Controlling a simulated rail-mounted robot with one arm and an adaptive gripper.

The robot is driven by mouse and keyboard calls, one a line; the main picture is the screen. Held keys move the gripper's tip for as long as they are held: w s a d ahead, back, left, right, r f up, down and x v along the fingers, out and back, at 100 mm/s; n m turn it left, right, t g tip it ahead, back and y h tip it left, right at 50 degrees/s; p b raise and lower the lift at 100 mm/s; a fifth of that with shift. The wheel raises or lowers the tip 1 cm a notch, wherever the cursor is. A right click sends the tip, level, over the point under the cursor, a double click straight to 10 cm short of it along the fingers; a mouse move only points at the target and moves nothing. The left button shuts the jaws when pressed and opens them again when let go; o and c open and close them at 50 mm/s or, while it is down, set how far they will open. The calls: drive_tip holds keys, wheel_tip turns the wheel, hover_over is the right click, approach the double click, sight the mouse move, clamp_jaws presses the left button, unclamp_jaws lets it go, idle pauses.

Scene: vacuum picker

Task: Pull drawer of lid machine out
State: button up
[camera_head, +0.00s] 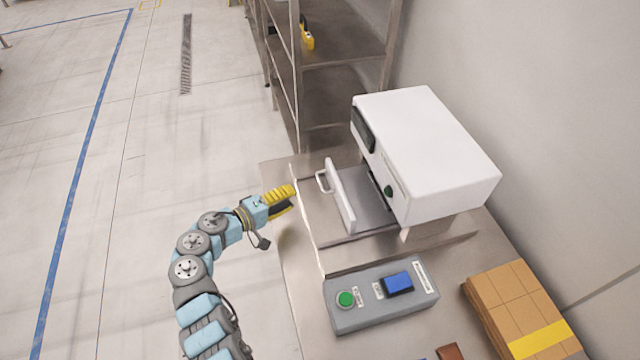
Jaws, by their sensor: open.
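The lid machine (440,150) is a white box on a metal table, with a dark display and a green button on its front. Its drawer (342,196) stands partly out on the left side, with a grey tray surface (368,200) showing between the front panel and the body. The drawer's handle (322,181) is a pale loop on the front panel. My gripper (292,200) has yellow fingers and is open and empty. It is left of the handle, apart from it in the picture, with its fingers pointing toward the drawer.
A grey control box (380,312) with a green button and a blue switch lies in front of the machine. Cardboard boxes (510,300) stand at the lower right. A metal shelf (345,85) stands behind. The floor (130,220) at left is clear.

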sight(320, 182)
drive_tip(key=b+x, duration=0.2)
drive_tip(key=x, duration=0.9)
drive_tip(key=shift+f+b, duration=0.15)
drive_tip(key=shift+b, duration=0.15)
drive_tip(key=shift+w+d, duration=0.2)
drive_tip(key=shift+d, duration=0.05)
clamp_jaws()
